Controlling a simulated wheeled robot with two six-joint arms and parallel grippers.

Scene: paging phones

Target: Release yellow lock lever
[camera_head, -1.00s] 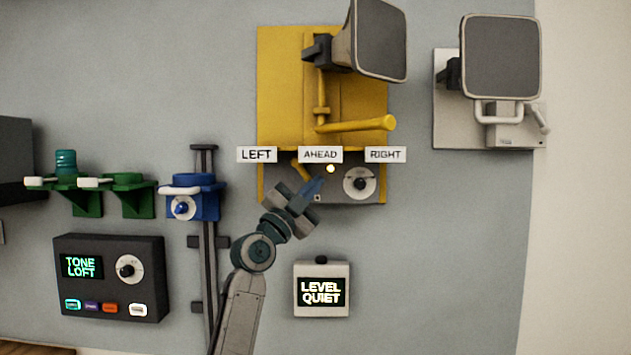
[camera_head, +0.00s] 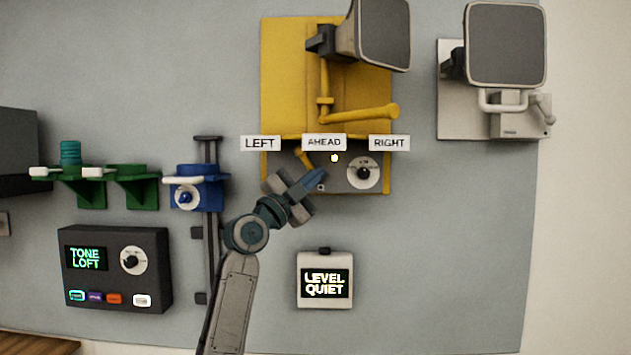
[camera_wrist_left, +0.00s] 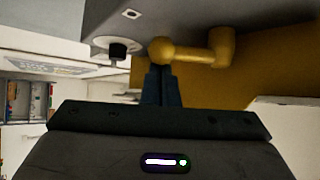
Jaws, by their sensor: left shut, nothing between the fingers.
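The yellow lock lever (camera_head: 304,158) is a short bent yellow handle on the grey lower part of the yellow-backed horn panel, below the AHEAD label (camera_head: 324,142). In the left wrist view the lever (camera_wrist_left: 195,52) has a round knob at its left end. My left gripper (camera_head: 319,174) is shut and empty, with its blue fingertips just below and right of the lever in the head view. In the left wrist view the fingertips (camera_wrist_left: 160,73) are right at the knob; I cannot tell if they touch. My right gripper is not in view.
A white dial (camera_head: 362,173) sits right of my fingertips on the same panel. A yellow crank handle (camera_head: 358,117) and a horn (camera_head: 382,35) are above. A LEVEL QUIET display (camera_head: 325,281) is below. A blue bracket (camera_head: 198,190) is to the left.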

